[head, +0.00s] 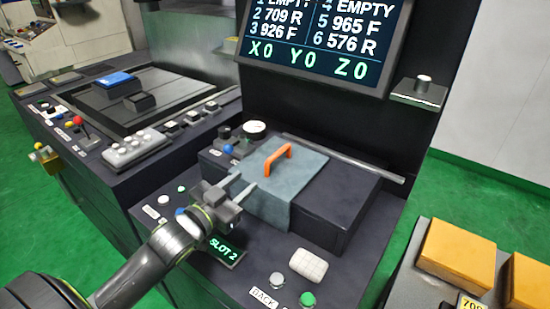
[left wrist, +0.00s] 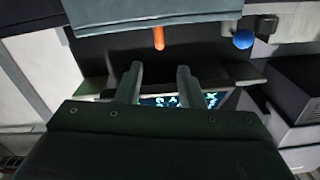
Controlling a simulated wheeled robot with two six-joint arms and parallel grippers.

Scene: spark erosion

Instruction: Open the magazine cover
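The magazine cover (head: 295,187) is a blue-grey panel lying flat over part of a dark magazine box (head: 345,205), its front face hanging down. An orange handle (head: 276,158) stands on its top. The dark right part of the box top is outside the panel. My left gripper (head: 240,187) is open and empty in front of the cover's left side, below the handle. In the left wrist view, the two fingers (left wrist: 161,75) are apart, with the cover (left wrist: 150,12) and handle (left wrist: 158,38) beyond them. Whether a finger touches the cover is unclear. My right gripper is out of view.
A display reading SLOT 2 (head: 226,250) sits just below my left gripper. A white pad (head: 308,265) and a green button (head: 307,299) are on the front panel. A knob with a blue ball (head: 228,149) is left of the cover. A rail (head: 345,158) runs behind the box.

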